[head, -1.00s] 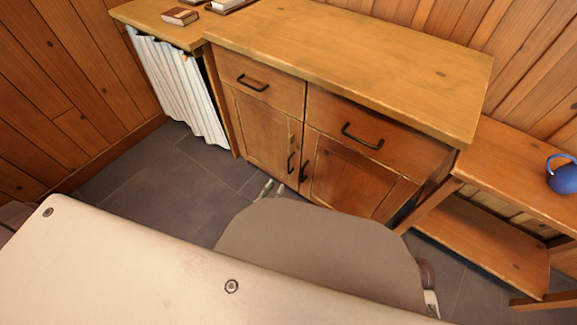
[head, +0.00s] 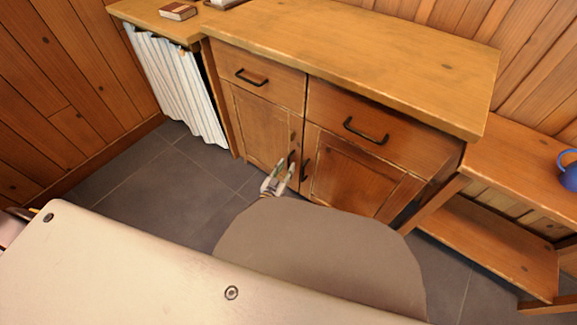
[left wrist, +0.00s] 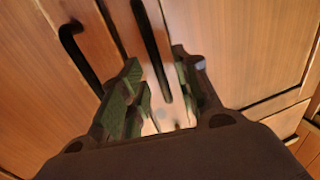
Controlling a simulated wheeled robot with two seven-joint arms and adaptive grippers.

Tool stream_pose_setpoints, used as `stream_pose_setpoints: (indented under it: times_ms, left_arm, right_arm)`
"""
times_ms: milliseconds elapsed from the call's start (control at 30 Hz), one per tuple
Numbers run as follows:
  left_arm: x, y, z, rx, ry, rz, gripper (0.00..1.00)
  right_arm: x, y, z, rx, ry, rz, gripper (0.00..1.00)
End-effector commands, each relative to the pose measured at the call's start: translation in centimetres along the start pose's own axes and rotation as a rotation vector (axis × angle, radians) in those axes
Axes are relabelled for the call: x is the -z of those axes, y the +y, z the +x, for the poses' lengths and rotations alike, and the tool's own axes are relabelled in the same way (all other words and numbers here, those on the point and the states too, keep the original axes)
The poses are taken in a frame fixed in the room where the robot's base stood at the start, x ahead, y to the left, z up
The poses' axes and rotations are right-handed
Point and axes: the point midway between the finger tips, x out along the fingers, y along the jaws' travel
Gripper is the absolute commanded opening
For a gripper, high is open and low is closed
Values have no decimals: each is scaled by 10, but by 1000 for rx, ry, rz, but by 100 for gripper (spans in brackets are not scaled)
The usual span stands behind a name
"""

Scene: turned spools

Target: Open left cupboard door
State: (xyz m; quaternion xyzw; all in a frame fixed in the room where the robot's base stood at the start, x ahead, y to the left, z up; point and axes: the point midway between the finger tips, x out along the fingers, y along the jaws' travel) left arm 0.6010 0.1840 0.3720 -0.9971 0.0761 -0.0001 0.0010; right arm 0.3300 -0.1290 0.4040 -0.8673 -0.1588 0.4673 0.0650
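The wooden cupboard has a closed left door (head: 262,128) and a closed right door (head: 352,180), each with a dark upright handle near the middle seam. The left door handle (head: 291,157) is partly hidden by my left gripper (head: 277,180), which is in front of it at the door's lower right. In the left wrist view a dark handle (left wrist: 150,45) lies between the spread fingers of my left gripper (left wrist: 160,95), and the other handle (left wrist: 77,52) is outside them. I cannot tell whether the fingers touch the handle. My right gripper is not in view.
Two closed drawers with dark handles (head: 252,78) (head: 365,132) are above the doors. A striped curtain (head: 175,85) hangs at the left. A low shelf with a blue mug (head: 569,170) stands at the right. Grey floor (head: 150,185) is clear at the left.

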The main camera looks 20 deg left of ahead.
Motion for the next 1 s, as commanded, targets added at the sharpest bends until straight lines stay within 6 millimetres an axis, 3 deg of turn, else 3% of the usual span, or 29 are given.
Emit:
stream_pose_setpoints:
  times_ms: [300, 700, 933, 1000]
  left_arm:
    - [-1, 0, 23, 0, 0, 0, 32]
    - [0, 0, 26, 0, 0, 0, 32]
    - [0, 0, 26, 0, 0, 0, 2]
    - [0, 0, 26, 0, 0, 0, 0]
  right_arm:
    - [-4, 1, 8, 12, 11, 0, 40]
    - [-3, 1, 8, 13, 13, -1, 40]
    - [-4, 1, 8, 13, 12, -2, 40]
    - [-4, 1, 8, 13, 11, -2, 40]
